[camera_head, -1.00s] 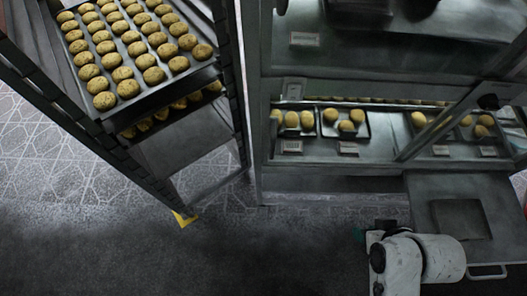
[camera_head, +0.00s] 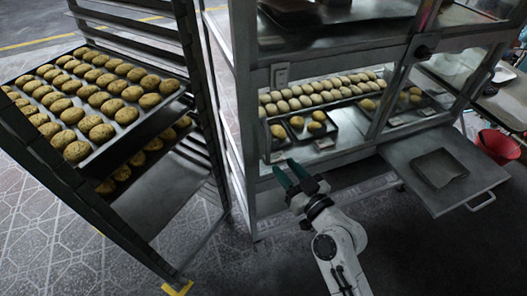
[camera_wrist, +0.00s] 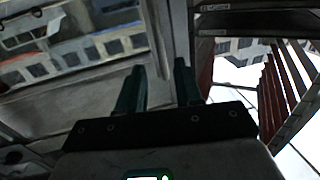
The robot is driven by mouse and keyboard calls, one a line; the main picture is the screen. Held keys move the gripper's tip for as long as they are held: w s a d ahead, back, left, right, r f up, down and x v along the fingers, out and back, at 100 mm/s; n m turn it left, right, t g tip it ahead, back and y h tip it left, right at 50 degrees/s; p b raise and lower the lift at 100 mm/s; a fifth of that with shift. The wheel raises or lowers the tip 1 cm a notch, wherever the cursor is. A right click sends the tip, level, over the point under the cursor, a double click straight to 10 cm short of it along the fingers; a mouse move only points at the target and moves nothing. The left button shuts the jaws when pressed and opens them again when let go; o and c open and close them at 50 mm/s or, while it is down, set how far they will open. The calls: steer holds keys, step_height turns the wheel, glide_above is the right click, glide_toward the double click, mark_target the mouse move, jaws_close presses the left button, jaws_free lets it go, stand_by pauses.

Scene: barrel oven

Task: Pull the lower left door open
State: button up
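The glass-fronted cabinet (camera_head: 242,140) stands in the middle of the head view. Its lower left door area (camera_head: 345,144) is in front of trays of buns and looks closed, though the glass edges are hard to make out. A small pale plate (camera_head: 280,75) sits at its upper left corner. My gripper (camera_head: 287,172) is in front of the cabinet's lower left part, with its dark green fingers apart and nothing between them. In the wrist view my gripper (camera_wrist: 158,68) also shows open, with a metal frame post beyond the fingers. I cannot tell whether a finger touches the door.
A tall rack with a tray of round buns (camera_head: 20,84) stands at the left. A flat shelf with a handle (camera_head: 480,201) sticks out at the cabinet's right. A red bucket (camera_head: 497,146) is behind it. Patterned floor (camera_head: 90,255) lies clear at the front left.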

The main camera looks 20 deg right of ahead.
mark_target(269, 150)
steer(key=w, duration=0.3)
steer(key=w+a+p, duration=0.1)
steer(key=w, duration=0.2)
steer(key=w+p, duration=0.1)
steer(key=w, duration=0.2)
steer(key=shift+a, duration=0.35)
jaws_close()
